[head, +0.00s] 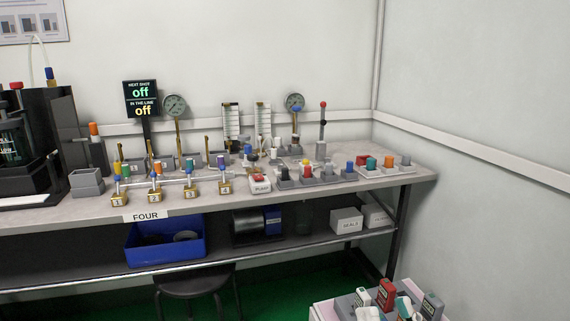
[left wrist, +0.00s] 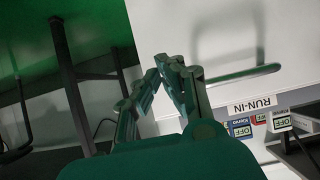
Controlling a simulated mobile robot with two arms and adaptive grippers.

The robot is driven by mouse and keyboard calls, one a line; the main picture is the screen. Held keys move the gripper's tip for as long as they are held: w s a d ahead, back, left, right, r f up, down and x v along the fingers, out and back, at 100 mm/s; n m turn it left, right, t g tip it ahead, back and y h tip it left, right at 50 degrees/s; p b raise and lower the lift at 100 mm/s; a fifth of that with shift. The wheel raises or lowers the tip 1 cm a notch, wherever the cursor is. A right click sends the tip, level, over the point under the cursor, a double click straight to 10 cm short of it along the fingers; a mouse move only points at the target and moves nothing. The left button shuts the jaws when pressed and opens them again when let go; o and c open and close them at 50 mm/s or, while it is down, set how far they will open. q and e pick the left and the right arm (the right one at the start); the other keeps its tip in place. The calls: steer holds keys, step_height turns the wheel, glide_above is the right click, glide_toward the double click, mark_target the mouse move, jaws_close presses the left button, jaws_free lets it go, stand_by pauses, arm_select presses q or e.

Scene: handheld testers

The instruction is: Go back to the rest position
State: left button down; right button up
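In the left wrist view my left gripper (left wrist: 161,68) has its two dark green fingers leaning in. Their tips come together with nothing seen between them, in front of a white surface. I cannot make out either gripper in the head view. The lower parts of this group are cut off by the frame.
A long grey bench (head: 60,213) runs along the back wall, crowded with valves, gauges and coloured knobs. A blue bin (head: 135,257) sits on its lower shelf, with a dark stool (head: 195,283) in front. A RUN-IN label (left wrist: 253,104) shows in the left wrist view.

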arm_select(q)
steer(key=shift+s+a, duration=0.1)
steer(key=shift+a, duration=0.2)
arm_select(e)
steer(key=shift+w+f+g, duration=0.35)
steer(key=shift+g, duration=0.05)
